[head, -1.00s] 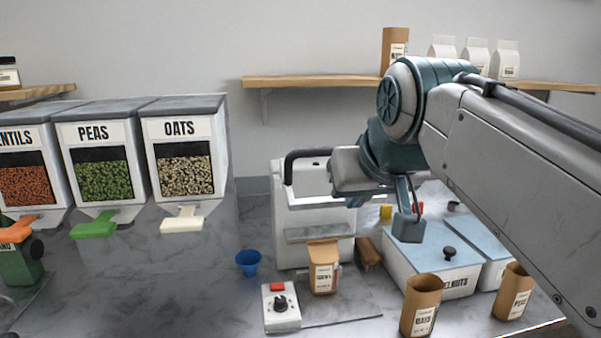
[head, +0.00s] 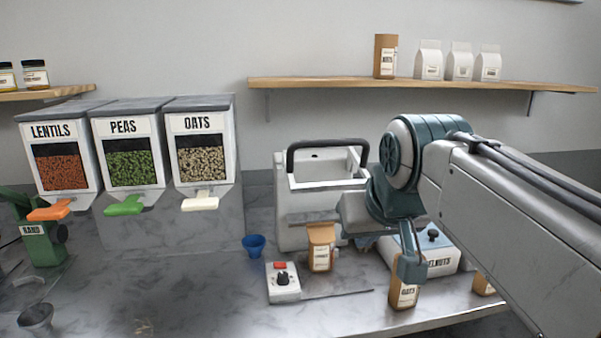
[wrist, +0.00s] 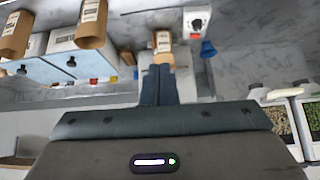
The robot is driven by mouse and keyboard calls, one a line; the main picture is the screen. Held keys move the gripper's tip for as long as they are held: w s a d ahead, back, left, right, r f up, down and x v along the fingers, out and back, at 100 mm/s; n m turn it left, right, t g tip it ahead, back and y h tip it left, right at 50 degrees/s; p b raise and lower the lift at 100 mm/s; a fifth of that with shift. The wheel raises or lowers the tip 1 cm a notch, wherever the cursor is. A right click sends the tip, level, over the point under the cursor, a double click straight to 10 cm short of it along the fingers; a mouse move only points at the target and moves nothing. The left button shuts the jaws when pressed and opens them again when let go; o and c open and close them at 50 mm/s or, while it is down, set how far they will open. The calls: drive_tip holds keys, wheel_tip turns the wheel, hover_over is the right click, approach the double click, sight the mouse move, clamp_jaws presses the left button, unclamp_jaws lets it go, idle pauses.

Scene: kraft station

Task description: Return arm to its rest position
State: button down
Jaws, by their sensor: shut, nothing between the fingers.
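My arm stretches in from the right in the head view, with its teal wrist bent above the counter. My gripper (wrist: 159,84) is shut and empty in the wrist view, its two dark fingers pressed together. In that view the fingertips line up with the small kraft pouch (wrist: 163,42), with a visible scene gap I cannot measure.
Dispensers of lentils (head: 62,165), peas (head: 128,165) and oats (head: 203,160) stand at left. A blue cup (head: 254,245) and switch box (head: 283,282) are near the pouch. A wall shelf (head: 420,85) is behind.

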drive_tip(key=s+d+f+m+g+p, duration=0.1)
drive_tip(key=s+d+f+g, duration=0.1)
drive_tip(key=s+f, duration=0.3)
drive_tip(key=s+d+f+g+h+p, duration=0.1)
drive_tip(key=s+f, duration=0.4)
drive_tip(key=f, duration=0.8)
drive_tip(key=shift+d+f+m+g+p, duration=0.45)
drive_tip(key=shift+d+g, duration=0.25)
drive_tip(key=shift+d, duration=0.35)
